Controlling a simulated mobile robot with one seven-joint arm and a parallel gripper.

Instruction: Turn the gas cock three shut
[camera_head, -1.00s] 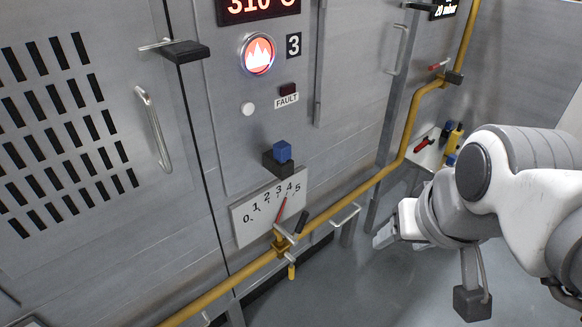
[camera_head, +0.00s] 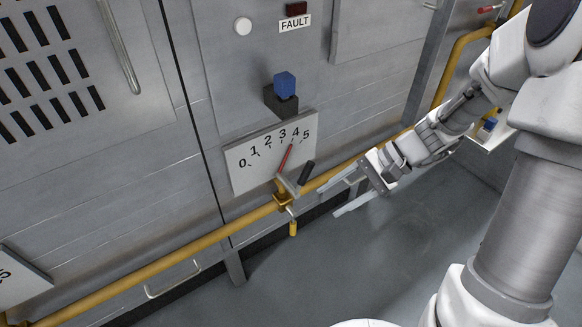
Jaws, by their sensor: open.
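The gas cock (camera_head: 283,200) sits on the yellow gas pipe, below a white dial plate (camera_head: 243,165) marked 0 to 5. Its red pointer (camera_head: 286,157) slants up to the right, close to the 4. A lever with a black grip (camera_head: 306,172) sticks out at the cock's upper right, and a yellow-tipped piece (camera_head: 292,228) hangs below it. My gripper (camera_head: 327,201) is to the right of the cock, pointing left. Its two fingers are spread with nothing between them. They look apart from the lever; the exact depth gap is hard to tell.
The yellow pipe (camera_head: 215,237) runs diagonally along the grey furnace front. A blue knob on a black block (camera_head: 284,88) juts out above the dial. A grey handle (camera_head: 172,280) sits below the pipe. A shelf (camera_head: 492,137) stands at right. Floor at lower middle is clear.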

